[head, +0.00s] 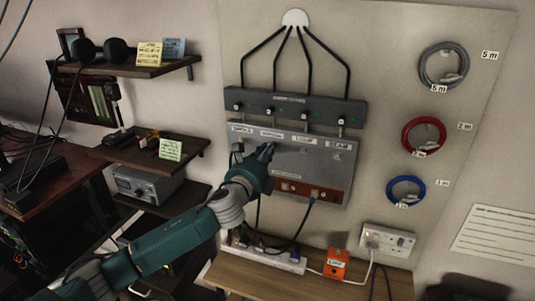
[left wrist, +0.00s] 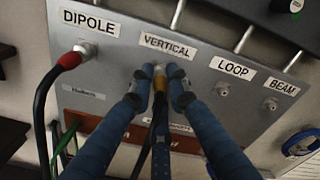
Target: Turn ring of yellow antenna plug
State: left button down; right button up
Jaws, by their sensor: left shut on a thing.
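The yellow antenna plug (left wrist: 160,103) is at the socket under the VERTICAL label (left wrist: 167,47) on the grey panel (left wrist: 205,110). A dark cable runs down from it. My left gripper (left wrist: 159,76) is shut on the plug's ring, with its blue-grey fingers either side of it and hiding much of it. In the head view, my left gripper (head: 268,152) is at the front of the grey panel (head: 322,170) and hides the plug. My right gripper is not in view.
A red plug (left wrist: 70,60) with a black cable sits at the DIPOLE socket to the left. The LOOP socket (left wrist: 222,89) and BEAM socket (left wrist: 270,104) look bare. Coiled grey (head: 428,65), red (head: 408,135) and blue (head: 392,190) cables hang to the right. Shelves (head: 150,68) stand on the left.

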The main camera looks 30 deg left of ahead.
pick_arm(q)
jog(key=n, duration=0.5)
jog(key=shift+n+b, duration=0.4)
jog(key=n, duration=1)
jog(key=shift+r+n, duration=0.1)
jog(key=shift+n, duration=0.3)
jog(key=n+p, duration=0.1)
jog(key=n, duration=0.4)
jog(key=shift+n, duration=0.3)
jog(key=n+p, duration=0.1)
jog(key=n, duration=0.4)
jog(key=shift+p, duration=0.4)
jog(key=n+p, duration=0.1)
jog(key=n, duration=0.4)
jog(key=shift+r+n+p, duration=0.1)
jog(key=shift+n+p, duration=0.3)
jog(key=n, duration=1.2)
jog(key=shift+r, duration=0.1)
jog(key=shift+n, duration=0.3)
